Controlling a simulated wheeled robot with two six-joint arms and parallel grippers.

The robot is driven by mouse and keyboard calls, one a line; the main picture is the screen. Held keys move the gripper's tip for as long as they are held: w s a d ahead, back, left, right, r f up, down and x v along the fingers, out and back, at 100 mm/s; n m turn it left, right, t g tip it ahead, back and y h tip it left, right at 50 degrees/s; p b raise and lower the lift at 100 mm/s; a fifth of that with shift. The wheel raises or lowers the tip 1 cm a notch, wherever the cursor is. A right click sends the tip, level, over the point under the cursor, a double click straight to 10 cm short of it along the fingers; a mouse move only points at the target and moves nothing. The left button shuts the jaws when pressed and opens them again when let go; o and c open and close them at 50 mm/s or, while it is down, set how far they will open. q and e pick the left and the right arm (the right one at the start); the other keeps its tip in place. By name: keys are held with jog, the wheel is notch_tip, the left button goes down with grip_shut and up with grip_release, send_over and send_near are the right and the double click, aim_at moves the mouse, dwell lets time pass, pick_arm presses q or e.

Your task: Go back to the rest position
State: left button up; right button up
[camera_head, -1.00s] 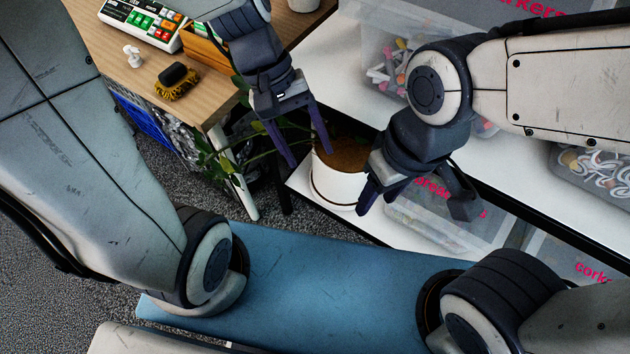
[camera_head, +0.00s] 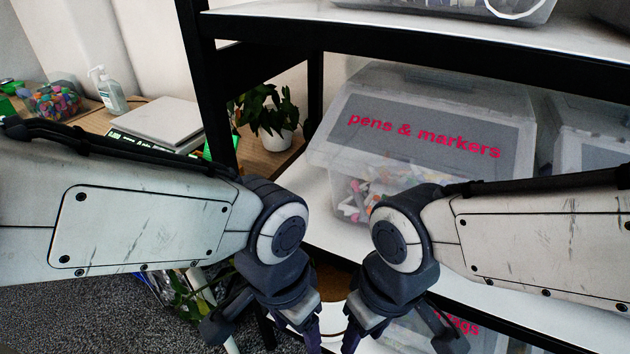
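My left arm comes in from the left edge, and my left gripper (camera_head: 268,330) hangs low in the middle of the view. Its fingers are spread apart with nothing visible between them. My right arm comes in from the right edge, and my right gripper (camera_head: 397,338) hangs beside the left one, a little to the right. Its fingers are also spread and no object shows between them. The lower fingertips run near or past the bottom edge. The two grippers are apart and point downward in front of the shelf.
A black-framed shelf (camera_head: 196,70) holds a clear bin labelled pens & markers (camera_head: 420,130). A potted plant (camera_head: 268,115) stands behind the frame. A wooden desk at left holds a sanitizer bottle (camera_head: 107,92) and a grey-topped device (camera_head: 160,120). A white pot partly shows behind the grippers.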

notch_tip(320, 180, up, 18)
jog(key=p, duration=1.6)
jog(key=shift+f, duration=0.2)
